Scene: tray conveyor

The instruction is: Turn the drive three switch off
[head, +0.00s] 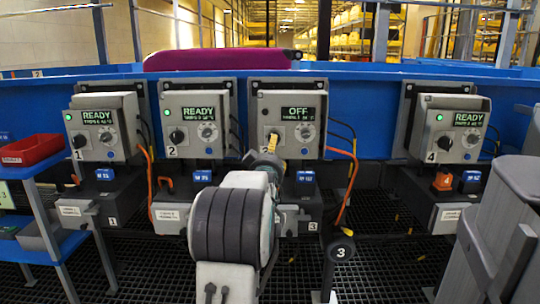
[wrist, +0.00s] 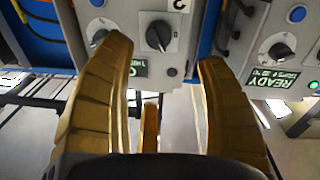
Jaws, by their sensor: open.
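The drive three box (head: 316,108) is grey and stands third from the left in the head view. Its display (head: 300,113) reads OFF, and no lit green lamp shows on it. A dial (head: 305,132) is at its right. My gripper (head: 272,140) is in front of the lower left of this box and hides its switch there. In the wrist view my gripper (wrist: 162,55) is open and empty, its yellow fingers spread. A black knob (wrist: 158,35) on a grey box face appears between and beyond the fingertips; contact is not visible.
Drive boxes one (head: 103,150), two (head: 200,145) and four (head: 448,148) read READY with green lamps. Orange cables hang beside the boxes. A blue conveyor wall (head: 370,90) runs behind them. A red bin (head: 32,150) is left; grey bins (head: 500,215) stand right.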

